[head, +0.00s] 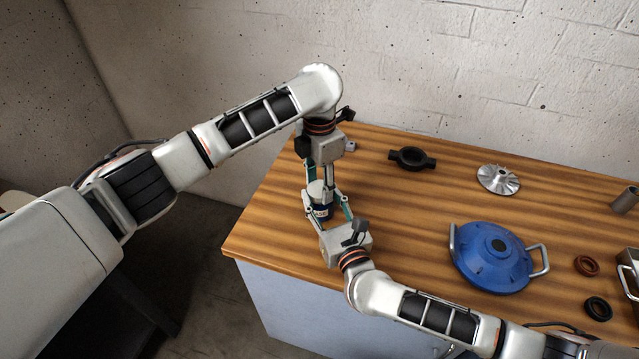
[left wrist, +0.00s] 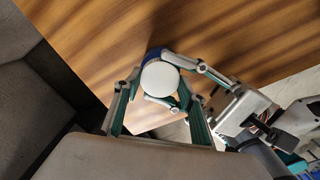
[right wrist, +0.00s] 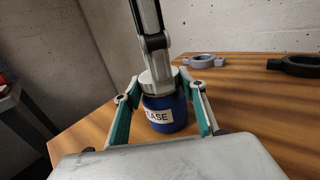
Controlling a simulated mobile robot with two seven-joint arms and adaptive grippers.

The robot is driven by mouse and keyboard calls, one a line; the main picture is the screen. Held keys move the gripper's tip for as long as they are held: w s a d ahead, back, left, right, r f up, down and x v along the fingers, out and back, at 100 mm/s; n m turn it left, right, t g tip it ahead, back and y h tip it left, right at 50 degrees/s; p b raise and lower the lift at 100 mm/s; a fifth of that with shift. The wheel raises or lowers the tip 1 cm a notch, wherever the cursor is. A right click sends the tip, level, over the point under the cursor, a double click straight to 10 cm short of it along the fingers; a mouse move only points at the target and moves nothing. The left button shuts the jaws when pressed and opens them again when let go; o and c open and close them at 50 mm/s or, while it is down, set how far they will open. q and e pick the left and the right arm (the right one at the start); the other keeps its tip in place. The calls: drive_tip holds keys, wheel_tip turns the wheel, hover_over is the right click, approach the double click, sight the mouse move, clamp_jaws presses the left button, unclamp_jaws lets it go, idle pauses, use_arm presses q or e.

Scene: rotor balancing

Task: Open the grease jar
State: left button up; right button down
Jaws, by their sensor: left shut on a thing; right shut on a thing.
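The grease jar (head: 321,212) stands upright near the left end of the wooden table, with a blue body, a partly visible label and a pale lid. The label reads "EASE" on the jar in the right wrist view (right wrist: 168,116). My left gripper (head: 320,184) comes down from above and is shut on the lid (left wrist: 160,79), which appears seated on the jar. My right gripper (head: 324,208) reaches in from the front, low down, and is shut around the blue body. The fingers hide parts of the jar.
On the wooden table (head: 400,225) are a black eared ring (head: 411,158), a silver impeller (head: 498,179), a blue housing (head: 492,257) with handles, a brown ring (head: 586,266) and a black ring (head: 598,308). A metal tray (head: 627,270) sits at the right edge. The table's left edge is near the jar.

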use_arm(q)
drive_tip(key=shift+n, duration=1.1)
drive_tip(key=o, duration=1.2)
drive_tip(key=shift+r, duration=0.1)
wheel_tip(320, 180, up, 4)
drive_tip(key=shift+r, duration=0.1)
wheel_tip(320, 180, up, 2)
drive_tip(key=shift+r+m, duration=0.15)
drive_tip(key=shift+m, duration=0.75)
drive_tip(key=shift+c, duration=0.3)
drive_tip(key=shift+r+m, duration=0.5)
drive_tip(key=shift+m, duration=0.2)
drive_tip(key=shift+f, duration=3.9)
